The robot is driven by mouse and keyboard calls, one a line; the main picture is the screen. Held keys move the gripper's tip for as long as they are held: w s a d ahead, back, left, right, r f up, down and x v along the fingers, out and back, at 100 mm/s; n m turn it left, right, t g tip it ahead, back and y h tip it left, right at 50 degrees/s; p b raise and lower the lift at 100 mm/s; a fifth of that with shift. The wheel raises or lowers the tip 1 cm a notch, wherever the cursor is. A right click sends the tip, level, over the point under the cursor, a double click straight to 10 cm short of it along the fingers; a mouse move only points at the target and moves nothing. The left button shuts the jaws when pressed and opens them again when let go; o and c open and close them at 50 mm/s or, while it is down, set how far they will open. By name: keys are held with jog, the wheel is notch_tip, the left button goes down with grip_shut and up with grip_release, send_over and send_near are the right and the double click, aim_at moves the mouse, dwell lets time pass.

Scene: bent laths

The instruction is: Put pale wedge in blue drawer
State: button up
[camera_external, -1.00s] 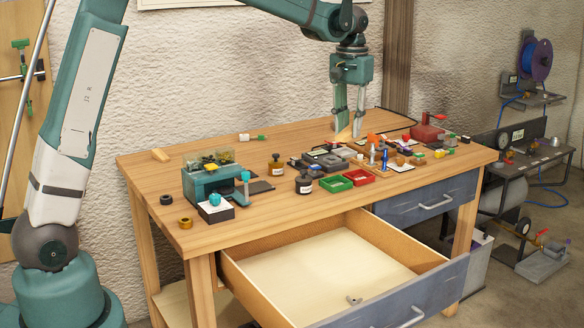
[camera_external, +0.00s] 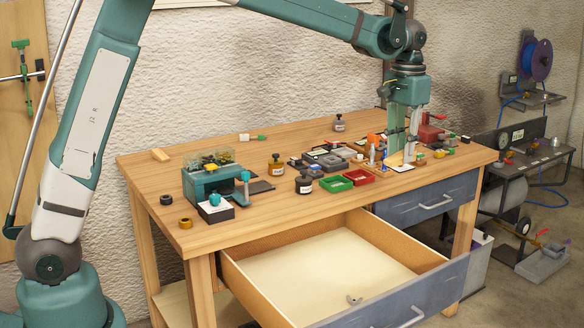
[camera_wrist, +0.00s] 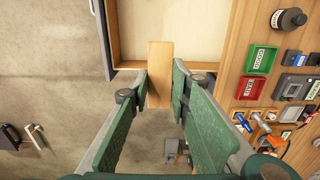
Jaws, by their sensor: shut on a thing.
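My gripper (camera_external: 402,158) is shut on the pale wedge (camera_wrist: 160,72), a long light-wood piece that sticks out past my fingertips in the wrist view. In the external view the wedge (camera_external: 409,152) shows only as a small pale strip between the fingers. The blue drawer (camera_external: 400,296) is pulled out at the front of the bench, with a blue-grey front and a pale bottom. In the wrist view the drawer (camera_wrist: 183,66) is at the top, and the wedge's far end overlaps its near edge in the picture.
A second blue-grey drawer (camera_external: 425,200) is shut at the right. The bench top (camera_external: 240,222) carries a green tray (camera_external: 331,184), a red tray (camera_external: 359,177) and several bottles and tools. A small grey thing (camera_external: 354,299) lies in the open drawer.

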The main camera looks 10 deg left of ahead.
send_over(389, 278)
notch_tip(389, 278, down, 26)
jog(key=shift+f, duration=0.25)
jog(key=shift+w, duration=0.1)
jog(key=shift+f+b, duration=0.75)
jog(key=shift+f, duration=2.35)
jog(key=shift+f+b, duration=0.45)
jog(key=shift+f, duration=1.4)
jog(key=shift+f, duration=0.15)
jog(key=o, duration=0.5)
jog(key=shift+c, duration=0.2)
jog(key=o, duration=0.4)
jog(key=shift+r, duration=0.2)
